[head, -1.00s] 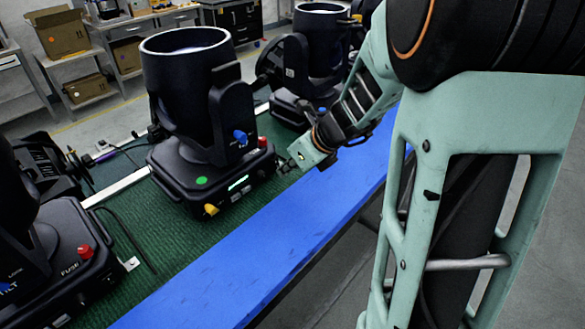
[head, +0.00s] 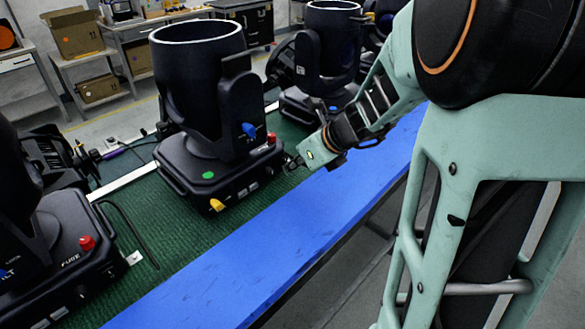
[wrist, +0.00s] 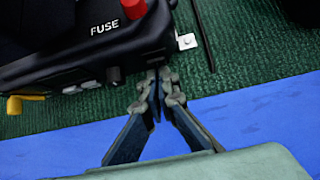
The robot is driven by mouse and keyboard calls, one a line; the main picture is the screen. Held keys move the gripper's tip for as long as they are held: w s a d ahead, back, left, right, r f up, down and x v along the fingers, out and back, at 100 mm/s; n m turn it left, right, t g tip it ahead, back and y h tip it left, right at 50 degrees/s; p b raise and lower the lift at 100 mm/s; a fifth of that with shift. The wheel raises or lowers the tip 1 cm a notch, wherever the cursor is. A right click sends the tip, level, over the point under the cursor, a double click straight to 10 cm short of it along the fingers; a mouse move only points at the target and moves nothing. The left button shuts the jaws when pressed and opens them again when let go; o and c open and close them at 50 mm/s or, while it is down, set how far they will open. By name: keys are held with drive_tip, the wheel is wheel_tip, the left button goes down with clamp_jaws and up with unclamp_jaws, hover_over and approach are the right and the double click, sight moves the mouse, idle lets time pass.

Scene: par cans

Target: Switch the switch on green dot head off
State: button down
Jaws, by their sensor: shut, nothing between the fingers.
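The green dot head is a black moving light with a green dot (head: 208,175) on its base (head: 185,185), a yellow knob (head: 216,205) and a red fuse knob (head: 271,138). No lit display shows on its front now. My gripper (head: 292,163) is at the right end of that front face. In the wrist view my gripper (wrist: 158,84) has its fingertips together against or just in front of the lower right part of the base (wrist: 60,60). The switch itself cannot be made out; the fingertips may hide it.
Another black head with a red fuse knob (head: 87,243) stands at the left. More heads (head: 325,60) stand behind to the right. A blue strip (head: 260,260) runs along the front of the green mat (head: 150,210) and is clear. A black cable lies between the heads.

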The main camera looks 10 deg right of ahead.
drive_tip(key=shift+r, duration=0.2)
drive_tip(key=shift+r+p, duration=0.75)
drive_tip(key=shift+p, duration=0.1)
